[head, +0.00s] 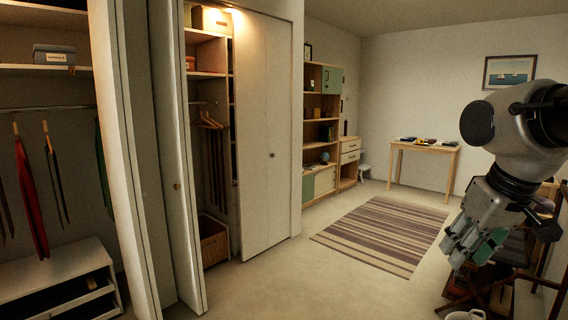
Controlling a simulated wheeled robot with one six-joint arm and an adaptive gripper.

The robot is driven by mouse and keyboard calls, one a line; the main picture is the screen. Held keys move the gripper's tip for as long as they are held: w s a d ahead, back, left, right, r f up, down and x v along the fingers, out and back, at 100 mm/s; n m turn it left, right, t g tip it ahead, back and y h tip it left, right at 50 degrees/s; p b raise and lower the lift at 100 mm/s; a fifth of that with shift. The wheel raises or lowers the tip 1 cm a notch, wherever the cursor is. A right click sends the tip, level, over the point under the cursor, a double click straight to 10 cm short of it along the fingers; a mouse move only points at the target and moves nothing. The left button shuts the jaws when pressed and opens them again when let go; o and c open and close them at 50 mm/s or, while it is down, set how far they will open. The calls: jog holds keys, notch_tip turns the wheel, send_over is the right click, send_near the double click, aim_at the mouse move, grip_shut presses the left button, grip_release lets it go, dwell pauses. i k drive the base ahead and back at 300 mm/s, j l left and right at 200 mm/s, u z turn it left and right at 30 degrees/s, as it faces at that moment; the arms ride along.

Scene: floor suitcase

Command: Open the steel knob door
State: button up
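A white folding closet door (266,140) stands nearly flat across its part of the closet, with a small dark knob (271,155) at mid-height. Another white folding door (170,160) to its left is folded partly open, with a small knob (177,186) that looks brassy. I cannot tell for certain from here which knob is steel. My gripper (472,250) hangs at the right side, pointing down and left, far from both doors and touching neither. Its fingers overlap in this view, and a greenish patch shows at them, so its opening is unclear.
The closet holds shelves, hanging clothes and a wicker basket (214,240). A striped rug (380,235) lies on the floor. A bookcase (322,130) and a small table (424,150) stand at the back. Dark furniture and a pale bowl (465,315) are at lower right. Floor before the doors is clear.

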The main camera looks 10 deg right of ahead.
aim_at(278, 33)
jog(key=i, duration=0.9)
jog(key=i+l+u, duration=0.1)
jog(key=i, duration=0.85)
jog(key=i+l, duration=0.1)
jog(key=i, duration=0.8)
jog(key=i+l, duration=0.1)
jog(key=i, duration=0.85)
jog(key=i+l+u, duration=0.1)
jog(key=i, duration=0.8)
